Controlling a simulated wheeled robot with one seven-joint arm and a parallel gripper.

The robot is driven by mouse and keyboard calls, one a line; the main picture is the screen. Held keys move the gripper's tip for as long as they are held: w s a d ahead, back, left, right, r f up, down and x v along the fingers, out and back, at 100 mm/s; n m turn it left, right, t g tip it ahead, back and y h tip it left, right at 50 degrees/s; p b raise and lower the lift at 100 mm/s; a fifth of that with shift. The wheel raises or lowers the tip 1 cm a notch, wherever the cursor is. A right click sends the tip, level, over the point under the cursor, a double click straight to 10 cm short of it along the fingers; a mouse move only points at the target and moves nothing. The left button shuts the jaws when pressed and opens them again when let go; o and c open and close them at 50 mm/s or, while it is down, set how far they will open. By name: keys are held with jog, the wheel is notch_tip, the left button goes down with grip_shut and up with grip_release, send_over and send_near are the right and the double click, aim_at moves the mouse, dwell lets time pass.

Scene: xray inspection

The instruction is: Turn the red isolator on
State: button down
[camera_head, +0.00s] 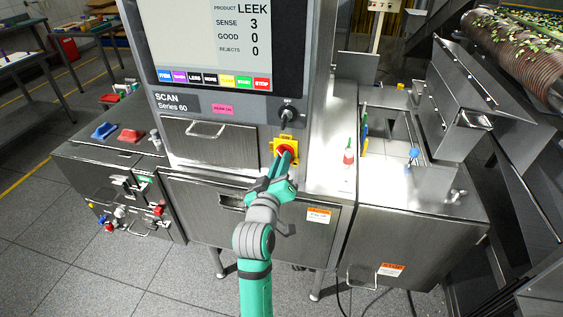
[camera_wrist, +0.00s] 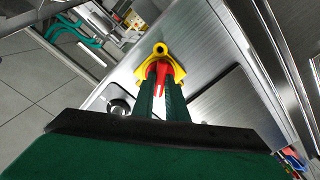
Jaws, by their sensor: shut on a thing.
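The red isolator (camera_head: 287,149) is a red rotary handle on a yellow plate (camera_head: 293,141), on the front of the steel scan machine below a black key switch. My gripper (camera_head: 283,163) reaches up to it from below and is shut on the red handle. In the wrist view the red handle (camera_wrist: 159,72) sits between my two green fingertips (camera_wrist: 162,90), with the yellow plate (camera_wrist: 172,66) behind it. The fingers hide part of the handle, so its exact angle is hard to tell.
The black key switch (camera_head: 288,114) sits just above the isolator. A drawer (camera_head: 208,140) with a handle is to its left. A red-and-white bottle (camera_head: 348,152) stands on the steel ledge to the right. Red and blue items (camera_head: 104,131) lie on the left cabinet.

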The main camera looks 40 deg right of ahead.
jog(key=shift+m, duration=3.7)
jog(key=c, duration=1.8)
grip_release()
jog(key=shift+o, duration=0.2)
jog(key=shift+a, duration=0.1)
